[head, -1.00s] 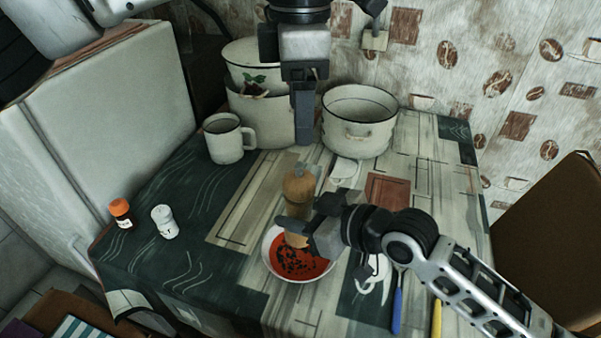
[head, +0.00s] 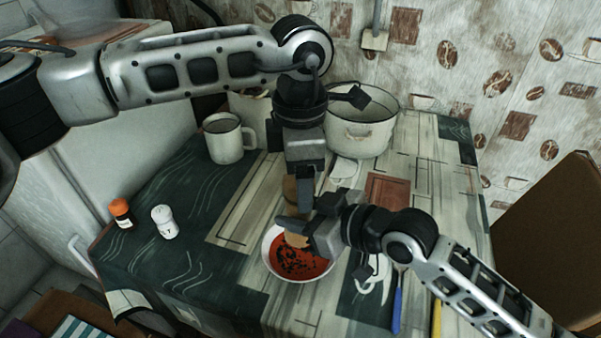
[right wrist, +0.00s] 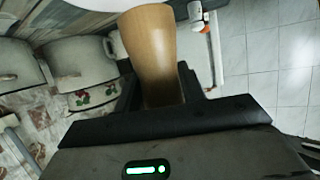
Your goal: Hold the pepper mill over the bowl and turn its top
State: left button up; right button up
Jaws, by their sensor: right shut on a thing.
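The wooden pepper mill (head: 297,240) stands upright over the white bowl (head: 267,262), which holds red soup with dark specks. My right gripper (head: 297,227) is shut around the mill's body from the right. The mill's wooden body (right wrist: 150,50) also fills the middle of the right wrist view, between the fingers. My left gripper (head: 303,190) points down from above at the mill's top.
A white mug (head: 225,141) and a large enamel pot (head: 358,138) stand at the back. An orange-capped shaker (head: 121,214) and a white shaker (head: 164,222) stand at the left. A blue-handled utensil (head: 397,310) lies right of the bowl.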

pick_arm(q)
jog(key=c, duration=1)
jog(key=shift+m, duration=2.9)
jog(key=o, duration=1)
